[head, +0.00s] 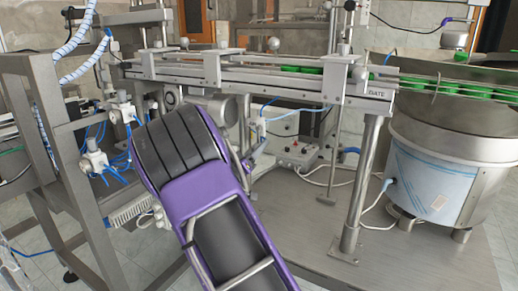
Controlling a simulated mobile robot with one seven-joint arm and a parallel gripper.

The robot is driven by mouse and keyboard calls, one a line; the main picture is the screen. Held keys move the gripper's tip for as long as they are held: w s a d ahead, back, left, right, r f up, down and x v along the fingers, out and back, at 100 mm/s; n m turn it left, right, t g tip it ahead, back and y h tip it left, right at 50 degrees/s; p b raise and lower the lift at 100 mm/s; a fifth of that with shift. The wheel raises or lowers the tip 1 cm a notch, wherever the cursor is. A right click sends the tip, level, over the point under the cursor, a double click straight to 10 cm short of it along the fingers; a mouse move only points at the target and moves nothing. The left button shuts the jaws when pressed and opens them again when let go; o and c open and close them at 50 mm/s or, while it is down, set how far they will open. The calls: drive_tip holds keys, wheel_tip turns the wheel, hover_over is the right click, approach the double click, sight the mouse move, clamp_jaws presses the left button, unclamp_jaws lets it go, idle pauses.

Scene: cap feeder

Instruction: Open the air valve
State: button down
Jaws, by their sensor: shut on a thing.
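My purple and black arm reaches up from the bottom middle of the head view. Its thick body covers the area behind it. I cannot make out my gripper's fingers; they seem hidden by the arm. White pneumatic fittings with blue air tubes are on the frame at the left: an upper one (122,113) and a lower one (93,157). Either may be the air valve; I cannot tell which, nor whether it is open. No handle position is readable at this size.
A conveyor (230,75) crosses the back, with green caps (480,90) on its right stretch. A large round feeder bowl (440,165) stands at the right. A steel post (362,185) and a small control box (296,153) stand on the steel table (310,225). Cables hang at left.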

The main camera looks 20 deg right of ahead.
drive_tip(key=shift+r, duration=0.15)
drive_tip(key=c, duration=0.5)
unclamp_jaws()
drive_tip(key=p+v, duration=0.1)
drive_tip(key=v, duration=1.6)
drive_tip(key=shift+a+f, duration=0.15)
drive_tip(key=shift+f, duration=0.05)
drive_tip(key=shift+s, duration=0.1)
